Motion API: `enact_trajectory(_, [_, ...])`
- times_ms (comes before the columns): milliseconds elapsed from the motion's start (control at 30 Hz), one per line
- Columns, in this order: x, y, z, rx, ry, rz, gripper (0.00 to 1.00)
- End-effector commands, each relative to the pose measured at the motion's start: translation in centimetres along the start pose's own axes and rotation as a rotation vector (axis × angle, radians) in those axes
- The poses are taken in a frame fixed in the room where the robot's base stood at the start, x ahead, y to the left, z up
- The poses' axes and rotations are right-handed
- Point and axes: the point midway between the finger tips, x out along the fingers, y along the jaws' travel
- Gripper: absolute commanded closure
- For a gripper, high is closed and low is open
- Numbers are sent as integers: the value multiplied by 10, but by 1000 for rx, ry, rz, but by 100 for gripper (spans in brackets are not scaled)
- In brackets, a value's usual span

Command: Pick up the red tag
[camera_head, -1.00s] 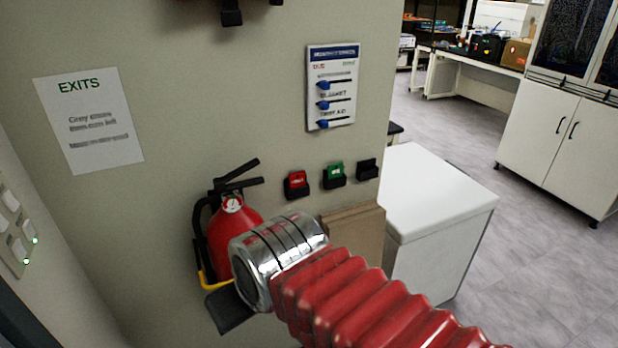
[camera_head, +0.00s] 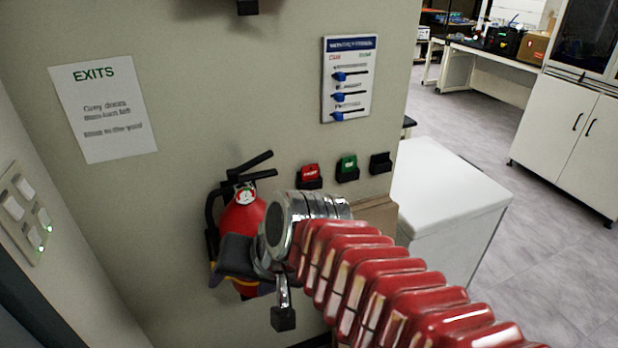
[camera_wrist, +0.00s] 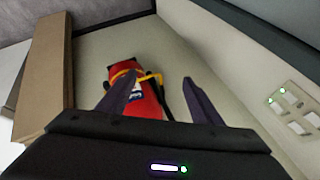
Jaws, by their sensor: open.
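The red tag (camera_head: 310,172) sits in a small black holder on the wall, in the head view. It is left of a green tag (camera_head: 348,163) in a like holder. My arm's silver wrist is below and slightly left of the red tag in the head view, apart from it in the picture. My gripper (camera_wrist: 160,76) is open and empty in the wrist view, its two dark fingers spread. It faces a red fire extinguisher (camera_wrist: 148,102). The red tag does not show in the wrist view.
An empty-looking black holder (camera_head: 381,162) is right of the green tag. The extinguisher (camera_head: 240,218) hangs below left, partly hidden by my arm. A brown box (camera_head: 376,213) and a white cabinet (camera_head: 445,190) stand right. A checklist board (camera_head: 349,78) is above the tags.

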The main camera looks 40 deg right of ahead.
Motion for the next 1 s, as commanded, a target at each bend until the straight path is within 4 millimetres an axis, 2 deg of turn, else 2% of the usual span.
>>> enact_trajectory(233, [13, -12, -50, 610, 23, -171, 41])
enact_trajectory(467, [15, 1, -113, 1175, 61, -342, 41])
enact_trajectory(667, [11, 34, -168, 1643, 101, -502, 41])
enact_trajectory(800, [3, 74, -206, 1980, 136, -639, 41])
enact_trajectory(900, [-10, 109, -224, 2183, 165, -746, 41])
enact_trajectory(1000, [-23, 136, -233, 2319, 183, -838, 41])
